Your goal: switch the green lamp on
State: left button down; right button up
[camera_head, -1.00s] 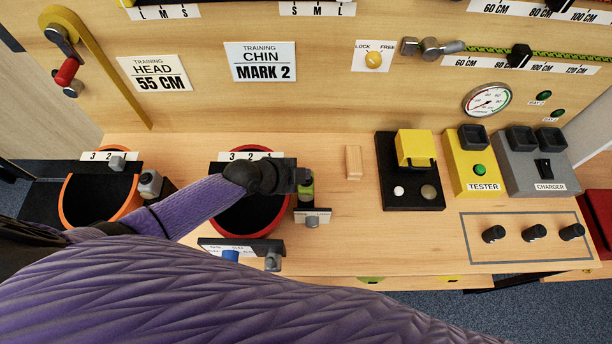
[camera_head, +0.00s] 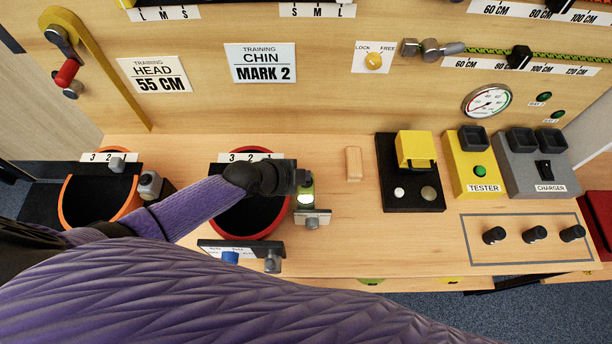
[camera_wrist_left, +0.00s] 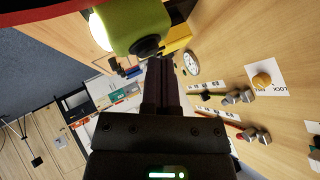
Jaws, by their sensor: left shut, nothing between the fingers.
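The green lamp (camera_head: 306,192) sits at the right side of the red-rimmed round holder (camera_head: 284,222) in the head view, with a bright white glow at its front. In the left wrist view the green lamp (camera_wrist_left: 137,22) is large at the top, with a lit white lens at its left edge and a round black button (camera_wrist_left: 148,46) facing my fingers. My left gripper (camera_head: 299,178) is shut and empty, its tips close to the lamp's far side. The tips (camera_wrist_left: 160,64) lie just below the button in the wrist view; I cannot tell whether they touch. My right gripper is not in view.
An orange-rimmed holder (camera_head: 67,207) with a grey lamp (camera_head: 149,184) stands left. A small wooden block (camera_head: 353,164), a black tray (camera_head: 412,200), the yellow tester (camera_head: 480,178) and grey charger (camera_head: 535,172) stand right. Free bench lies in front of the tray.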

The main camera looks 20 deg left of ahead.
pick_arm(q)
jog(key=shift+r+p, duration=0.35)
jog(key=shift+r, duration=0.25)
jog(key=shift+r+p, duration=0.3)
jog(key=shift+r, duration=0.05)
notch_tip(320, 180, up, 4)
jog(key=p, duration=0.4)
jog(key=shift+r, duration=0.2)
jog(key=shift+f, duration=0.1)
